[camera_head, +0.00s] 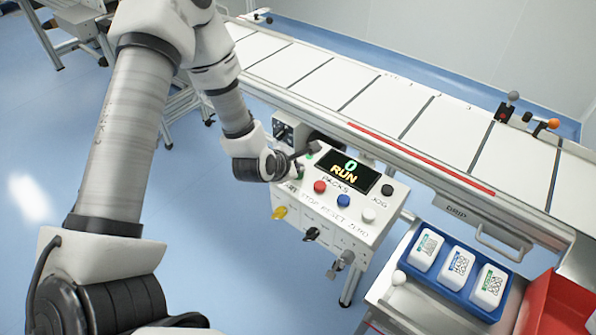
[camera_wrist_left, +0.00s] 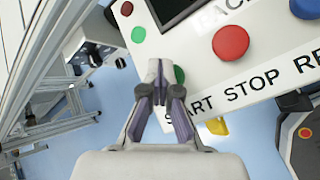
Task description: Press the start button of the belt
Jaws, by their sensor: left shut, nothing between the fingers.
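The control box (camera_head: 330,215) stands at the front of the belt (camera_head: 400,105). The green start button (camera_wrist_left: 179,75) is above the word START in the left wrist view, partly hidden behind a finger. In the head view it is mostly covered by my gripper. My left gripper (camera_wrist_left: 158,72) is shut and empty, its tips right beside the green button; I cannot tell whether they touch it. It also shows in the head view (camera_head: 310,150) over the box's left side. The display (camera_head: 347,171) reads 0 and RUN. My right gripper is out of view.
A red stop button (camera_head: 320,186), blue reset button (camera_head: 343,200), white zero button (camera_head: 368,214) and black jog button (camera_head: 388,189) share the panel. A blue tray (camera_head: 452,299) with white bottles and a red bin (camera_head: 560,303) stand at right.

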